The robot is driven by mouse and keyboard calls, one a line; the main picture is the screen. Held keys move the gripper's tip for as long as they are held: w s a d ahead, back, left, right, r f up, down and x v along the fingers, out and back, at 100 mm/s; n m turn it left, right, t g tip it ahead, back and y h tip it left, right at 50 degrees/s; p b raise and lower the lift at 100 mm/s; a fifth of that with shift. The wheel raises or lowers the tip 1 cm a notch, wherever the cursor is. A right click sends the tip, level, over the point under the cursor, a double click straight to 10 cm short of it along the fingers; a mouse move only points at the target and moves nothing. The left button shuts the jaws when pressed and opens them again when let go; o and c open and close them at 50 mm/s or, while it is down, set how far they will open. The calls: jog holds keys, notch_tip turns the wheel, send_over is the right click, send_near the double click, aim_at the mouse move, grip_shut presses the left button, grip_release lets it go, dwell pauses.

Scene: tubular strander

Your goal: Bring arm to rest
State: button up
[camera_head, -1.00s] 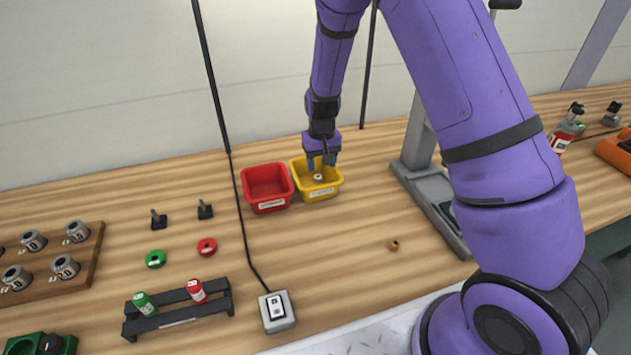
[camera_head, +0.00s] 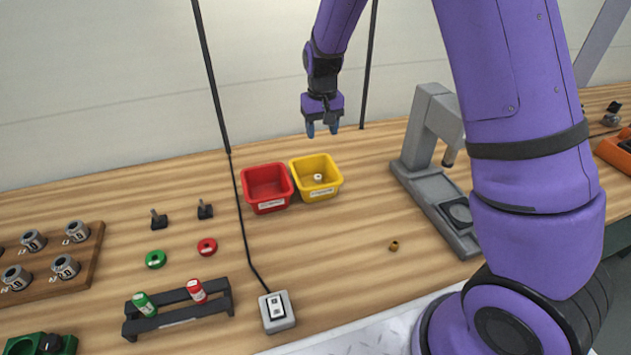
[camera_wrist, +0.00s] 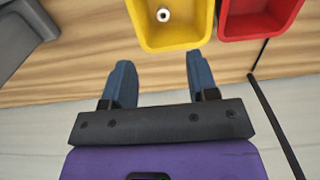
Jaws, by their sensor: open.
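My purple arm reaches over the right side of the table in the head view. My gripper (camera_head: 322,130) hangs fingers down, above and behind the yellow bin (camera_head: 327,186). Its two blue fingers are apart with nothing between them, as the wrist view (camera_wrist: 160,85) also shows. A small pale ring-shaped part (camera_head: 318,177) lies inside the yellow bin, clear of the fingers.
A red bin (camera_head: 270,202) touches the yellow bin's left side. A grey press-like stand (camera_head: 427,150) is to the right. A small brass piece (camera_head: 393,246), a switch box (camera_head: 277,311) and a black rack (camera_head: 180,316) are nearer the front. Black cables hang behind.

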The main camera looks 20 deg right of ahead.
jog(key=s+d+r+t+y, duration=0.1)
jog(key=s+d+r, duration=0.1)
jog(key=s+r, duration=0.65)
jog(key=s+d+r+t, duration=0.2)
jog(key=s+r, duration=0.4)
jog(key=r, duration=0.5)
jog(key=s+d+r+t, duration=0.1)
jog(key=s+r, duration=0.1)
jog(key=s, duration=0.8)
jog(key=s+d+r+t+h, duration=0.1)
jog(key=s+d+r, duration=0.1)
jog(key=s, duration=0.7)
jog(key=shift+v, duration=0.85)
